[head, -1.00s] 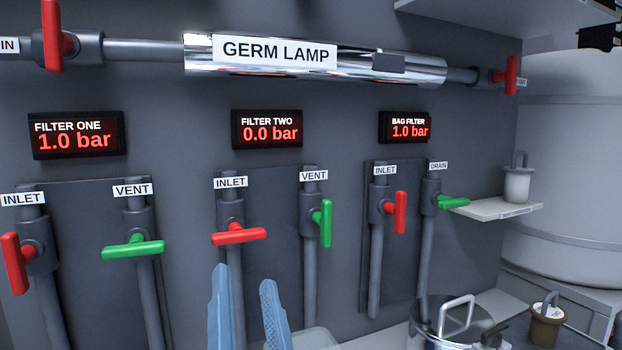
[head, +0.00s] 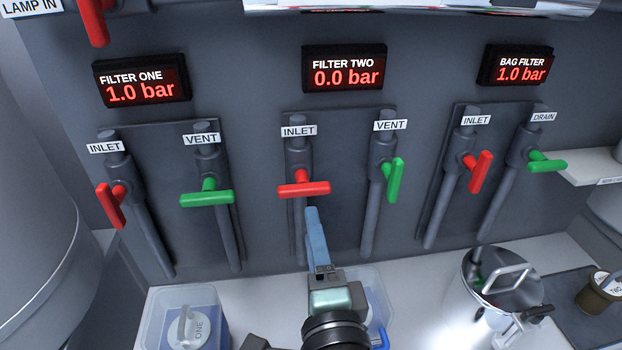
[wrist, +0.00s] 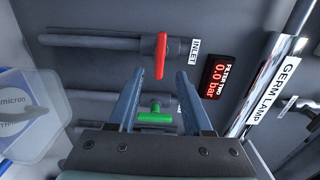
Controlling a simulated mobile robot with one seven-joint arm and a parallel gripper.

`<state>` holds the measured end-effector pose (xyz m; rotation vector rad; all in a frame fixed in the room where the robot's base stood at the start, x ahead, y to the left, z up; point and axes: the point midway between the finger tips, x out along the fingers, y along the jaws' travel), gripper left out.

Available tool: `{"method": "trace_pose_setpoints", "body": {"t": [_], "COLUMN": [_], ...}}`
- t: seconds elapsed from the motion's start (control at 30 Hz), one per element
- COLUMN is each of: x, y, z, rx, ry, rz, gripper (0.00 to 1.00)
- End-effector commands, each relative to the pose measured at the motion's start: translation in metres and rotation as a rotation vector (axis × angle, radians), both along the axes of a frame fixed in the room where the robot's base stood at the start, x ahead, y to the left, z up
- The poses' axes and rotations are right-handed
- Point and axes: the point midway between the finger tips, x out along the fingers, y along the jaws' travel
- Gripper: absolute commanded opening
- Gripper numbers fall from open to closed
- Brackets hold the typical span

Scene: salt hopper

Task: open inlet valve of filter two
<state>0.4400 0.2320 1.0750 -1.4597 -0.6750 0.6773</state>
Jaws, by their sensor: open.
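The red inlet handle of filter two (head: 303,190) sits crosswise on its grey vertical pipe, under the INLET label (head: 298,131). In the wrist view the same red handle (wrist: 161,56) shows ahead of the gap between my fingers. My gripper (head: 313,212) is just below the handle in the head view, its fingers overlapping there. The wrist view shows the gripper (wrist: 158,76) open and empty, its fingers apart. I see no clear contact with the handle. The filter two display (head: 343,69) reads 0.0 bar.
The green vent handle of filter two (head: 395,180) lies along its pipe, right of the inlet. Filter one's inlet (head: 111,205) and the bag filter's inlet (head: 481,171) stand to either side. A clear tub (head: 165,335) and a steel pot (head: 490,300) are below.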

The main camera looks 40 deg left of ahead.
Motion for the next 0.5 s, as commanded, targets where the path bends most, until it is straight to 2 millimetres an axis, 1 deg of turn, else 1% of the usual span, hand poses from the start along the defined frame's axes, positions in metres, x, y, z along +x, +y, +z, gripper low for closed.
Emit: {"method": "trace_pose_setpoints", "body": {"t": [0.03,0.1,0.3,0.5], "x": [0.008,0.017,0.044,0.060], "y": [0.009,0.022,0.052,0.070], "z": [0.003,0.003,0.002,0.002], "rx": [-0.001,-0.001,-0.002,-0.002], "ry": [-0.002,-0.004,-0.004,-0.004], "rz": [0.003,0.003,0.002,-0.001], "gripper": [0.50,0.50,0.50,0.50]}}
